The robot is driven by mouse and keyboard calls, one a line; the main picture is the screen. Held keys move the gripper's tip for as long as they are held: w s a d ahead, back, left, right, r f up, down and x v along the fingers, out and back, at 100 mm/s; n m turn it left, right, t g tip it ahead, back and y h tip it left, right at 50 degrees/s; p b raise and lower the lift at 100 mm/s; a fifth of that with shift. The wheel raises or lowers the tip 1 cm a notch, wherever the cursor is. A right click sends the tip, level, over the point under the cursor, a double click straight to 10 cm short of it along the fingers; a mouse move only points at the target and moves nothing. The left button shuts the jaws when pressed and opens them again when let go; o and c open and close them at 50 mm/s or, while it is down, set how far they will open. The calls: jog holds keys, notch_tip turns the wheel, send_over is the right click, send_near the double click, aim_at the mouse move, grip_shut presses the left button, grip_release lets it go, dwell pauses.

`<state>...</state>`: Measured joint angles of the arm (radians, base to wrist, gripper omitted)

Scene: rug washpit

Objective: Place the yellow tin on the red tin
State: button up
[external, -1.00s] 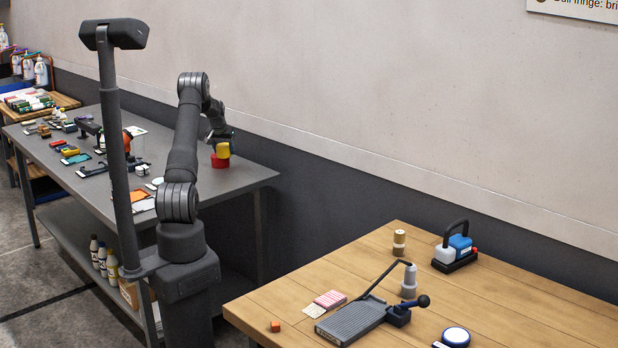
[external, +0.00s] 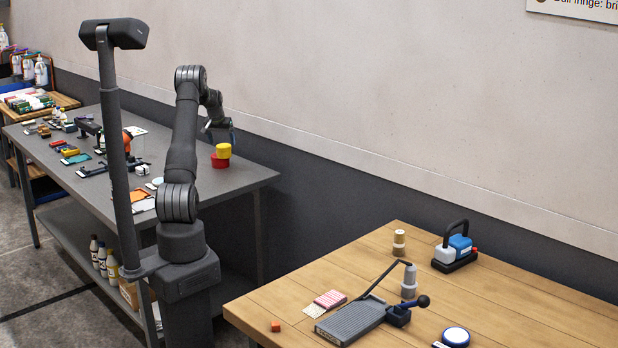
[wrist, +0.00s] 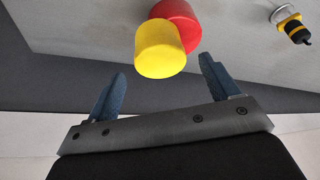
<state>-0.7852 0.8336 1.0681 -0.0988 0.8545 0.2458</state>
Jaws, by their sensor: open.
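The yellow tin (external: 223,151) sits on top of the red tin (external: 220,161) near the right end of the grey bench. In the wrist view the yellow tin (wrist: 160,50) shows in front of the red tin (wrist: 180,20), which it partly covers. My gripper (wrist: 162,85) is open and empty, its two blue fingers apart and clear of both tins. In the external view my gripper (external: 222,134) is above and slightly behind the yellow tin, with its fingers hard to make out.
A small yellow and black object (wrist: 293,27) stands on the bench at the right of the wrist view. Several tools and small items lie along the grey bench (external: 245,176) to the left. The wall is close behind the bench.

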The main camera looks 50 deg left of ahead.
aim_at(224, 145)
jog(key=v, duration=0.6)
jog(key=shift+r, duration=0.4)
jog(key=shift+s+d, duration=0.1)
jog(key=shift+s, duration=0.05)
jog(key=x, duration=1.2)
jog(key=shift+f, duration=0.25)
notch_tip(224, 145, up, 3)
jog(key=shift+f, duration=0.2)
jog(key=shift+r, duration=0.65)
